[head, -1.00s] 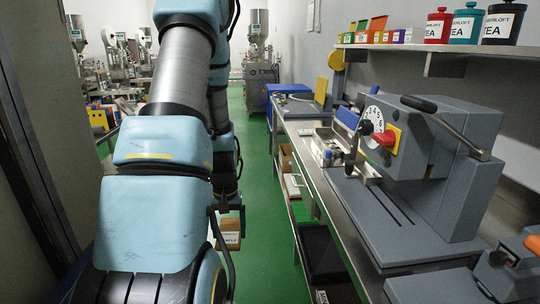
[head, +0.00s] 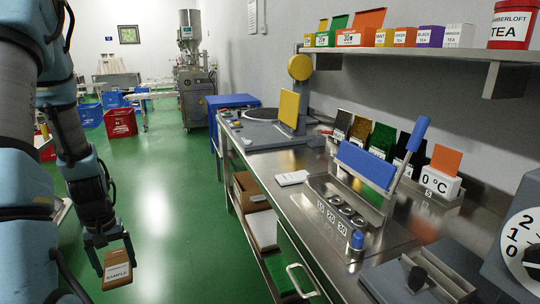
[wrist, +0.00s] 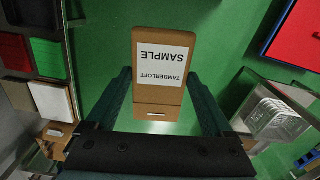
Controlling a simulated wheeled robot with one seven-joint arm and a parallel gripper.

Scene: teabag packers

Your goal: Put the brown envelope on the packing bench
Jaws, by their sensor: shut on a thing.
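The brown envelope (head: 117,276) hangs from my gripper (head: 111,246) at the lower left of the head view, above the green floor. It has a white label reading TAMBERLOFT SAMPLE. In the wrist view the envelope (wrist: 146,108) lies between the two fingers of my gripper (wrist: 158,85), which is shut on it. A long steel bench (head: 303,158) runs along the right wall, to the right of my gripper and apart from it. I cannot tell from any marking whether it is the packing bench.
Red crates (head: 120,123) and blue crates (head: 89,115) stand far left. The green aisle floor is clear.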

